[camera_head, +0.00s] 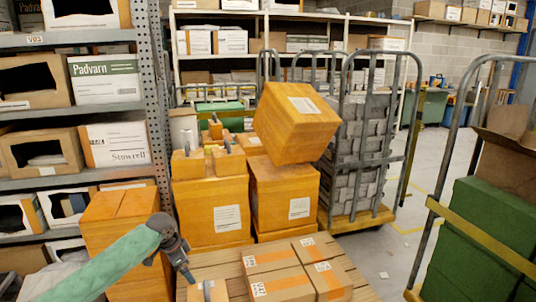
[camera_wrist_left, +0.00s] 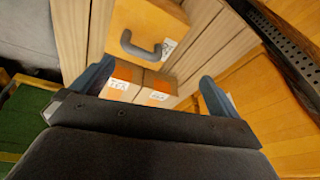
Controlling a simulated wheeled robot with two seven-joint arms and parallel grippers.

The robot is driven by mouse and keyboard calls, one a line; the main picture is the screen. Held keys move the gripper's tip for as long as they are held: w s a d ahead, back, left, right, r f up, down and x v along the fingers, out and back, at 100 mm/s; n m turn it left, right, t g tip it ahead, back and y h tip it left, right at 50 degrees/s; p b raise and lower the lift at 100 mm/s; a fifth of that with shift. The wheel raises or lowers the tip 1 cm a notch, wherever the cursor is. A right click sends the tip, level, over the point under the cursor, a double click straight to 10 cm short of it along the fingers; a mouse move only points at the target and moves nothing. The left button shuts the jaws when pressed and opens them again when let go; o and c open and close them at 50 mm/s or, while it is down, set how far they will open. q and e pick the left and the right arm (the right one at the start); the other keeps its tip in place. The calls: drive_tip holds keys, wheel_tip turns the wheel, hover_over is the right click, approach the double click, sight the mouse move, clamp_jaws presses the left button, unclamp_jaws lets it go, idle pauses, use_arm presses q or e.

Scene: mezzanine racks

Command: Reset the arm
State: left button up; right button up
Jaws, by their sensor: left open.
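My left arm (camera_head: 100,262) reaches in from the lower left in the head view. Its gripper (camera_head: 188,272) hangs over the left part of a wooden pallet (camera_head: 225,262). In the left wrist view the two fingers of the gripper (camera_wrist_left: 153,88) are spread apart with nothing between them. Beyond them are cardboard boxes with orange tape (camera_wrist_left: 140,85) and an orange-brown box with a grey handle (camera_wrist_left: 165,18). My right gripper is not in view.
Taped cartons (camera_head: 275,285) lie on the pallet. Behind it stand stacked orange-brown boxes (camera_head: 212,195), one tilted on top (camera_head: 290,115). A shelf rack (camera_head: 150,100) is at left; a trolley with green crates (camera_head: 475,235) is at right. Floor (camera_head: 400,235) between trolleys is mostly clear.

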use_arm(q)
drive_tip(key=d+r+n+t+y, duration=0.2)
drive_tip(key=d+r+t, duration=0.2)
drive_tip(key=r, duration=0.6)
drive_tip(key=s+d+r+n+t+p, duration=0.2)
drive_tip(key=s+d+r+p, duration=0.15)
drive_tip(key=s+d, duration=0.55)
drive_tip(key=s+f+n+g+p, duration=0.1)
drive_tip(key=s+f, duration=0.4)
drive_tip(key=s, duration=0.8)
drive_tip(key=s+d+f+n+g+h+p, duration=0.1)
drive_tip(key=s+f+p, duration=0.4)
drive_tip(key=s, duration=0.9)
drive_tip(key=s+f+n+g+p, duration=0.3)
drive_tip(key=s+f+g, duration=0.1)
drive_tip(key=s, duration=0.9)
drive_tip(key=shift+s+d+f+h+p, duration=0.3)
drive_tip(key=shift+d+f, duration=0.05)
drive_tip(key=shift+f, duration=0.25)
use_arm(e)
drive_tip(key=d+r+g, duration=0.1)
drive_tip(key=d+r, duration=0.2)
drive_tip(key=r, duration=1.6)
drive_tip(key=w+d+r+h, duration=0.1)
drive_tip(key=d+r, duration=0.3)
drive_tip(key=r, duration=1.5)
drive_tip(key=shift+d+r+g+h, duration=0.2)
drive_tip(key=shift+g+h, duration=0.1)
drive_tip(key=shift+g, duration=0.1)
